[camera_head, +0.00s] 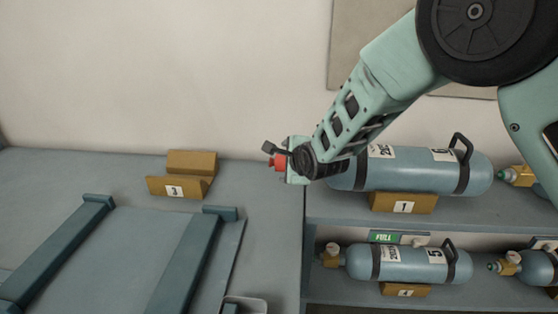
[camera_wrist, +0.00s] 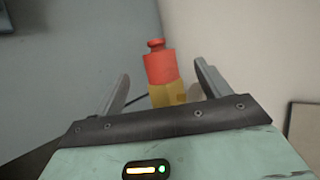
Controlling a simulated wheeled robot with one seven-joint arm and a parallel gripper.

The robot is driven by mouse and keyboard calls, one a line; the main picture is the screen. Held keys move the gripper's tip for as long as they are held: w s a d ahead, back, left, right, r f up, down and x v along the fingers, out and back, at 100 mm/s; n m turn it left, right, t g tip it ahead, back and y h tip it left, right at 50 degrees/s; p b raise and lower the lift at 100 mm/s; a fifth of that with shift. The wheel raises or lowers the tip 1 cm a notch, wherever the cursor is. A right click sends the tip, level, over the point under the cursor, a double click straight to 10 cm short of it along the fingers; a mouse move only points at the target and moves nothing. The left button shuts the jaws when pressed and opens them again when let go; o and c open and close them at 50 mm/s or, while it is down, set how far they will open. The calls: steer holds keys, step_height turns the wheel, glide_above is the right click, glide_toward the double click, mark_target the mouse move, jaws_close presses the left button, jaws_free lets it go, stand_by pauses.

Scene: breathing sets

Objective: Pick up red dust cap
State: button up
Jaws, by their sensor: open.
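The red dust cap (camera_wrist: 159,67) sits on a brass-yellow valve (camera_wrist: 167,95) in the wrist view. It has a small knob on its end. My gripper (camera_wrist: 162,70) is open, with one finger on each side of the cap and valve and visible gaps between. In the head view, the red cap (camera_head: 279,162) shows at my gripper (camera_head: 272,155), which is partly hidden by its own wrist. The large blue cylinder (camera_head: 400,172) on the upper shelf lies behind my wrist, which covers its left end.
The upper shelf (camera_head: 340,212) holds the cylinder on a yellow cradle (camera_head: 403,203) marked 1. More cylinders (camera_head: 408,264) lie on the lower shelf. An empty yellow cradle (camera_head: 178,188) marked 3 stands on the bench (camera_head: 265,225) to the left. A wall is close behind.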

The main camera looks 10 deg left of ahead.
mark_target(279, 162)
steer(key=shift+p+x, duration=1.05)
steer(key=shift+x, duration=2)
steer(key=shift+s+a, duration=0.15)
steer(key=shift+a, duration=0.05)
steer(key=c, duration=1)
